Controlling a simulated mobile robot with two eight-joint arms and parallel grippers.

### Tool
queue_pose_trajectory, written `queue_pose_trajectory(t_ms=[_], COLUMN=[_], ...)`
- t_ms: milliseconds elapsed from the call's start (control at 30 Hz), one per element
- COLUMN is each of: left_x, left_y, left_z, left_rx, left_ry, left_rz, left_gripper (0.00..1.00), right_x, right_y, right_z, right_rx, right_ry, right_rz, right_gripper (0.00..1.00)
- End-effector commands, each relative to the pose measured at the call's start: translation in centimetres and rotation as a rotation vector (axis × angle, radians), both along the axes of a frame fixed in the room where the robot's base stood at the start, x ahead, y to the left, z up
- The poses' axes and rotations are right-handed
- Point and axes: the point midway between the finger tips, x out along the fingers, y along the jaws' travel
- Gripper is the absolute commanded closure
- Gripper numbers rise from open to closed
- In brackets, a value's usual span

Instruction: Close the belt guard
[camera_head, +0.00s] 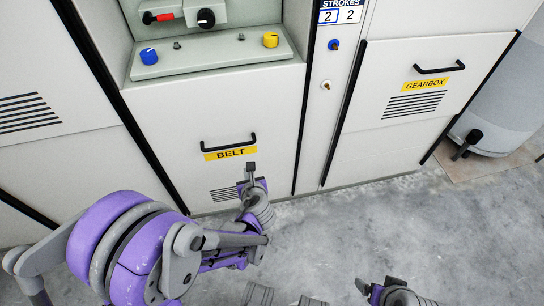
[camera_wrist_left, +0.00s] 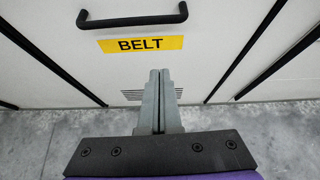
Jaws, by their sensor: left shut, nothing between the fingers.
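The belt guard (camera_head: 170,125) is a pale panel with a black bar handle (camera_head: 228,142), a yellow BELT label (camera_head: 231,153) and a slotted vent (camera_head: 223,194) low down. It looks about flush with its surround, with no clear gap along its top edge. My left gripper (camera_head: 250,167) is shut and empty in front of the panel, just below the label's right end. In the left wrist view the fingers (camera_wrist_left: 160,75) point at the panel below the label (camera_wrist_left: 141,45) and cover part of the vent. I cannot tell whether they touch it. My right gripper (camera_head: 379,284) shows partly at the bottom edge.
A gearbox panel (camera_head: 390,131) with its own handle stands to the right. Above the guard is a ledge with a blue knob (camera_head: 148,56) and a yellow knob (camera_head: 270,39). A pale cylinder (camera_head: 508,95) stands at far right. The grey floor (camera_head: 440,225) is clear at right.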

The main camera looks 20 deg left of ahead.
Motion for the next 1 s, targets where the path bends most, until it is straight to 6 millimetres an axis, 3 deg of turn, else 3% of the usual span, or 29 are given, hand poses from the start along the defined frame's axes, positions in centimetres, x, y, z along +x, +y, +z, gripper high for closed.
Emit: queue_pose_trajectory(t_ms=[267,633,800,1000], left_x=[2.2,7.6,7.9,8.2], left_y=[1.2,4.5,4.7,4.9], left_z=[-1.8,-5.5,-3.2,-1.7], left_rx=[0.039,0.037,0.036,0.036], left_ry=[0.011,0.011,0.011,0.010], left_rz=[-0.022,-0.021,-0.023,-0.024], left_gripper=[1.00,1.00,1.00,1.00], right_x=[0.0,0.3,0.3,0.3], right_y=[-0.2,-0.2,-0.2,-0.2], right_z=[-1.0,-2.8,-2.8,-2.8], right_rx=[-0.007,-0.006,-0.007,-0.007], right_ry=[-0.002,0.001,0.001,0.001], right_rz=[-0.017,-0.016,-0.016,-0.016], right_gripper=[0.10,0.10,0.10,0.10])
